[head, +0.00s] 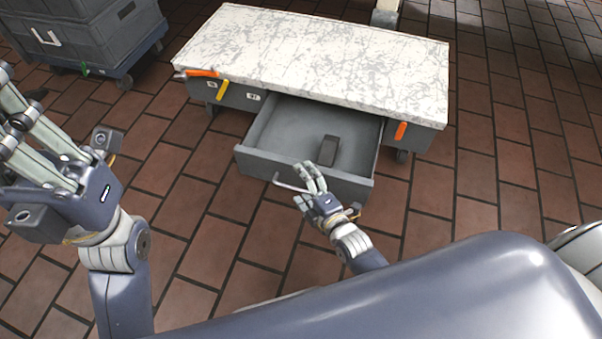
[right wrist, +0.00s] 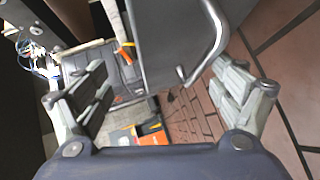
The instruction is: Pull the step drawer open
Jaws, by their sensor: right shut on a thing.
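The step drawer (head: 265,163) is grey and stands pulled out from under the marble-topped step unit (head: 330,55). Its metal bar handle (head: 284,184) is on the front face; it also shows in the right wrist view (right wrist: 217,45). My right gripper (head: 310,178) is at the right part of this handle and shut on it.
A small dark block (head: 326,151) lies in the drawer. Orange and yellow handled tools (head: 203,73) hang on the unit's left front, and an orange one (head: 401,131) on its right. Grey crates on a wheeled base (head: 85,40) stand at the upper left. Brick floor around is clear.

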